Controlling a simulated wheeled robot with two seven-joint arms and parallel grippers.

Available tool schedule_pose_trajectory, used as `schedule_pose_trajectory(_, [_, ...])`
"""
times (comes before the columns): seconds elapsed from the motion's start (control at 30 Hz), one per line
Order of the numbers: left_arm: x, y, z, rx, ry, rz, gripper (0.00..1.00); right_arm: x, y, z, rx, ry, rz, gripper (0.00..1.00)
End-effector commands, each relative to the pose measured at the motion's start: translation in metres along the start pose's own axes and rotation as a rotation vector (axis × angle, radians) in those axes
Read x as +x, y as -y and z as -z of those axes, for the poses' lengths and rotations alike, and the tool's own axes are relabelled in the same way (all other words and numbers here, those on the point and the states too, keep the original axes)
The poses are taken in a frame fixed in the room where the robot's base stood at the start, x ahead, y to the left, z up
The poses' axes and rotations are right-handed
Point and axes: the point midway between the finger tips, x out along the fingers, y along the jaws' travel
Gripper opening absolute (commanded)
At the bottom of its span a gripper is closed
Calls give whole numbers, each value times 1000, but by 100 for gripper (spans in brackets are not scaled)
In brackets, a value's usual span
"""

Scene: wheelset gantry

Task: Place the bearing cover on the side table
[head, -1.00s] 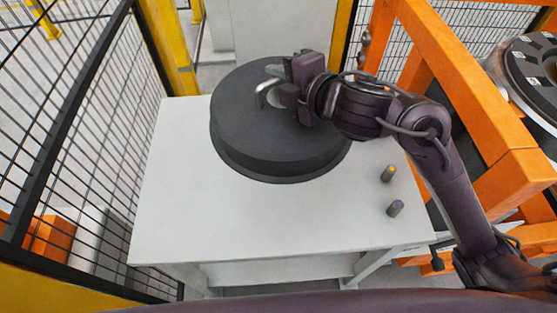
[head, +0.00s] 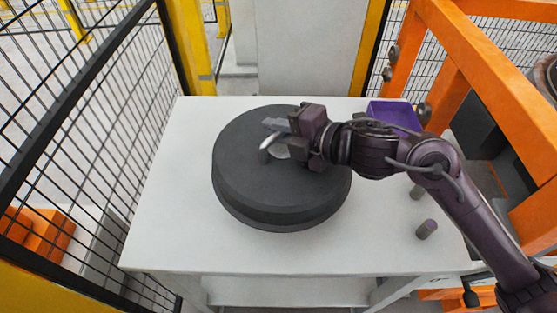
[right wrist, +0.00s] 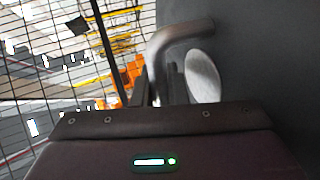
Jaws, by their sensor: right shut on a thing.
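The bearing cover (head: 255,185) is a large dark grey disc with a lower rim and a bent metal handle (head: 265,152) on top. My right gripper (head: 277,137) is shut on that handle, above the middle of the cover. The handle also shows in the right wrist view (right wrist: 178,38), beside a pale round patch on the cover's dark face (right wrist: 265,75). The cover lies flat over the white side table (head: 165,220), inside its edges. I cannot tell whether its underside touches the top. My left gripper is not in view.
Two small pegs (head: 427,229) stand at the table's right side, one partly behind my right arm. A purple bin (head: 393,113) is at the back right corner. A black mesh fence (head: 75,130) runs along the left, an orange frame (head: 480,75) at the right. The table's front left is bare.

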Motion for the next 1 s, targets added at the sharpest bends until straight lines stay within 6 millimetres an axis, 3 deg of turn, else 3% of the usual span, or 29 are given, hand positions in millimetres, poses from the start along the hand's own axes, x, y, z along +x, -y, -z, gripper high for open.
schedule_pose_trajectory(0.1, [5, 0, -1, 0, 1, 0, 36, 8, 24, -1, 4, -2, -2, 0])
schedule_pose_trajectory(0.33, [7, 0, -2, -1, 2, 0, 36, 15, 41, -2, 0, -1, -4, 0])
schedule_pose_trajectory(0.6, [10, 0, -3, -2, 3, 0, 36, 28, 75, -4, 1, -1, -4, 0])
schedule_pose_trajectory(0.97, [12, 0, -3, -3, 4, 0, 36, 29, 79, -4, -2, 0, -6, 0])
schedule_pose_trajectory(1.0, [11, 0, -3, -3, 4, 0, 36, 29, 79, -4, -1, 0, -2, 18])
